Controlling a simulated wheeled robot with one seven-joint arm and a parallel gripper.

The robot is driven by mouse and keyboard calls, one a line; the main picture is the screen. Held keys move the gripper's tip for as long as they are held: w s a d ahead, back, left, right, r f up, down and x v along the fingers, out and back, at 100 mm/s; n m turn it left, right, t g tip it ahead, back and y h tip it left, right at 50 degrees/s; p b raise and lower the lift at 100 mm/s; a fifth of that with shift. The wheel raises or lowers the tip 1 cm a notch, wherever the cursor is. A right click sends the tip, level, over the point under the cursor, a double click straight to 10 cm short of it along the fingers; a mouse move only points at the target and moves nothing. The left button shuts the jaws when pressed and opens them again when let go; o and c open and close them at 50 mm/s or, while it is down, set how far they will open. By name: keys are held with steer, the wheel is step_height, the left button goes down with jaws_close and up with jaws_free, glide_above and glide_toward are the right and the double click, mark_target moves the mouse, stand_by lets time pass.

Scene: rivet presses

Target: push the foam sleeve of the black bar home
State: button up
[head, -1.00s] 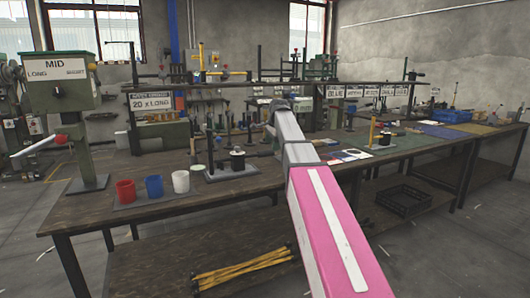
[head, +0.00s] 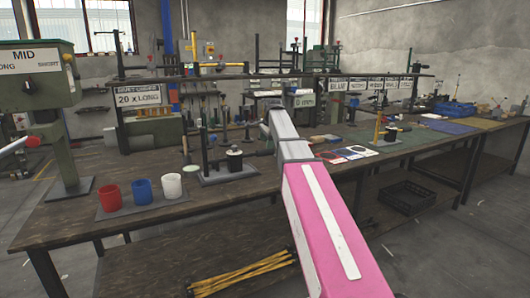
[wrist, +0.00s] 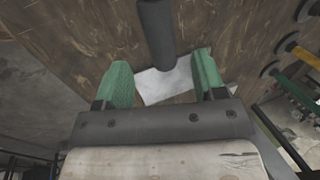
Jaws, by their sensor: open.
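In the wrist view my gripper (wrist: 162,72) is open, with its two green fingers spread apart. A dark, round-ended bar or sleeve (wrist: 156,35) comes down from the top edge, its lower end between and beyond the fingertips. The fingers do not appear to touch it. I cannot tell whether it is the black bar's foam sleeve or how far the sleeve sits on the bar. A white sheet or plate (wrist: 165,82) lies behind the fingers. In the head view my arm hides the gripper.
A brown bench (head: 140,222) holds red (head: 109,197), blue (head: 142,191) and white (head: 171,185) cups. A green press (head: 35,75) marked MID stands at left. Yellow bars (head: 240,275) and a black crate (head: 405,198) lie below. Rods with yellow (wrist: 290,43) and green (wrist: 270,69) parts show at right.

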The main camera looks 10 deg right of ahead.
mark_target(265, 151)
steer(key=shift+x, duration=3.05)
